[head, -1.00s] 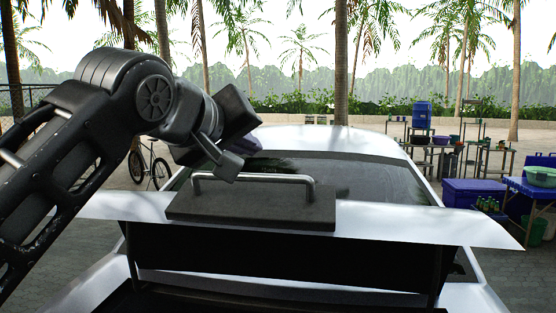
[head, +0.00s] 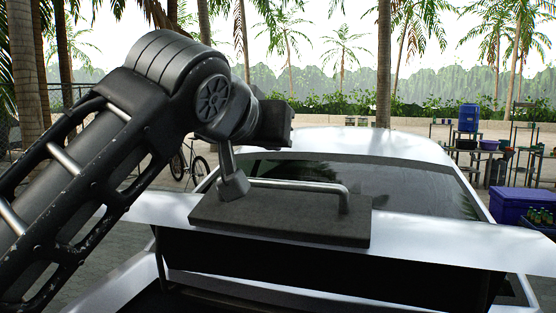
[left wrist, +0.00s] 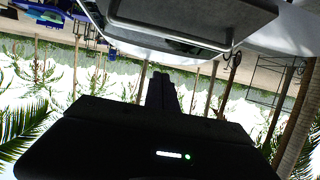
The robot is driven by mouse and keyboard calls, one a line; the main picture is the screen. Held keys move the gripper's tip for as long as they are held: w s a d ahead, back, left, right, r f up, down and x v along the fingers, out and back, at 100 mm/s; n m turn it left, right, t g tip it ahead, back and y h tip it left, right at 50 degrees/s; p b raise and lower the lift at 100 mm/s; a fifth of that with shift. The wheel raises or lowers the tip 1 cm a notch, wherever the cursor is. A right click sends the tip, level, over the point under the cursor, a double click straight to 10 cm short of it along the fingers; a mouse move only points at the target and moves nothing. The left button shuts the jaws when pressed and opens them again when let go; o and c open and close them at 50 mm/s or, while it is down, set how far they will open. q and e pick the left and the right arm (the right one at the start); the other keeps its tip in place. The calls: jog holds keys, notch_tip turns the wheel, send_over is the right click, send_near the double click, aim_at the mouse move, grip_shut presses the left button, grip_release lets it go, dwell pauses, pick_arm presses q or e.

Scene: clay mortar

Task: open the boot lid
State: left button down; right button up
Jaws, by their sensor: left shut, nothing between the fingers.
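The boot lid (head: 430,240) of the white car stands raised, with a dark gap beneath it. A dark plate (head: 290,222) with a grey metal bar handle (head: 300,186) sits on top of the lid. My left gripper (head: 235,188) is shut and empty at the left end of the handle. Its fingertips overlap the handle's left end in the head view; I cannot tell whether they touch it. In the left wrist view, the shut fingers (left wrist: 161,88) point toward the plate and handle (left wrist: 170,38), with a gap visible between. My right gripper is not in view.
The car's rear window and white roof (head: 350,140) lie beyond the lid. A blue crate (head: 520,204) and shelves stand at the right. A bicycle (head: 188,165) and palm trunks are behind my left arm. Paved ground is open at the left.

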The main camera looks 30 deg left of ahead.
pick_arm(q)
jog(key=p, duration=0.3)
send_over(283, 185)
jog(key=w, duration=0.2)
notch_tip(283, 185, down, 3)
jog(key=s+f, duration=0.1)
jog(key=f, duration=0.1)
jog(key=shift+s+a+f+b, duration=0.1)
jog(key=shift+s+f+b, duration=0.2)
jog(key=shift+s+b, duration=0.05)
jog(key=shift+s+f, duration=0.2)
jog(key=shift+s, duration=0.05)
jog(key=shift+w+f, duration=0.1)
jog(key=shift+f, duration=0.15)
jog(key=s+d+f+b, duration=0.1)
jog(key=s+f+b, duration=0.2)
jog(key=b, duration=0.3)
jog(key=s+d+f+t+b, duration=0.1)
jog(key=s+f+b, duration=0.2)
jog(key=s+b, duration=0.2)
jog(key=s+d+f+t+b, duration=0.1)
jog(key=s+f+b, duration=0.2)
jog(key=b, duration=0.5)
jog(key=shift+s+d+f+y, duration=0.1)
jog(key=shift+s+f+y, duration=0.3)
jog(key=shift+f, duration=0.15)
jog(key=shift+s+d+t+b, duration=0.1)
jog(key=shift+s+t+b, duration=0.2)
jog(key=shift+s+b, duration=0.15)
